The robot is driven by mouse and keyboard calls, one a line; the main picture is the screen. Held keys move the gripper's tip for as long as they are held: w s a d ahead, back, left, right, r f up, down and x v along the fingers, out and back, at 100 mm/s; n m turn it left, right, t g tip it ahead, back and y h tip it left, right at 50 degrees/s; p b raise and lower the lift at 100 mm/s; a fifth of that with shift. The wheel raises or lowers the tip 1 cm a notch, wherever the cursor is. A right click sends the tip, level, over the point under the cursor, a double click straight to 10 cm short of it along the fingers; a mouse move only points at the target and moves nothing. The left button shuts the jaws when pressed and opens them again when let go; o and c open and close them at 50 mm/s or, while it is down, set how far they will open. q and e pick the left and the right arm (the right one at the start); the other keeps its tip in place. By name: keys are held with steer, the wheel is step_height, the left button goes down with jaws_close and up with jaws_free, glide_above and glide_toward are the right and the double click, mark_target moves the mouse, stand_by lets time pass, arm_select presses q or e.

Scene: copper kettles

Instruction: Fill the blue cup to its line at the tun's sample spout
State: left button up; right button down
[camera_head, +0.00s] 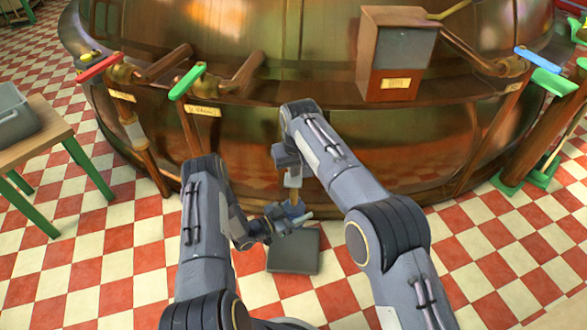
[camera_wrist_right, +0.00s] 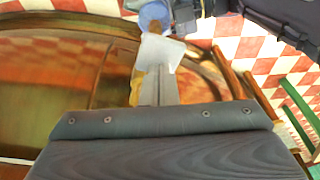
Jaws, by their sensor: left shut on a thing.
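The copper tun (camera_head: 250,140) fills the back of the head view, and its curved side shows at left in the right wrist view (camera_wrist_right: 50,65). My left gripper (camera_head: 285,221) is shut on the small blue cup (camera_head: 293,209), low in front of the tun. The cup also shows at the top of the right wrist view (camera_wrist_right: 155,14). My right gripper (camera_head: 293,181) points down just above the cup, and its pale tip shows in the right wrist view (camera_wrist_right: 160,54). A small brown patch lies between tip and cup. The cup's line and the sample spout cannot be made out.
A red lever (camera_head: 98,68) and a green lever (camera_head: 187,80) stick out from the tun at left. A wooden box (camera_head: 395,55) is on its front. A table (camera_head: 45,140) with a grey bin (camera_head: 14,115) stands at left. A dark square (camera_head: 294,250) lies below the cup.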

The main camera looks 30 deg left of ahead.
mark_target(294, 180)
steer(key=shift+f, duration=0.1)
steer(key=shift+f, duration=1.4)
stand_by(2.1)
stand_by(1.6)
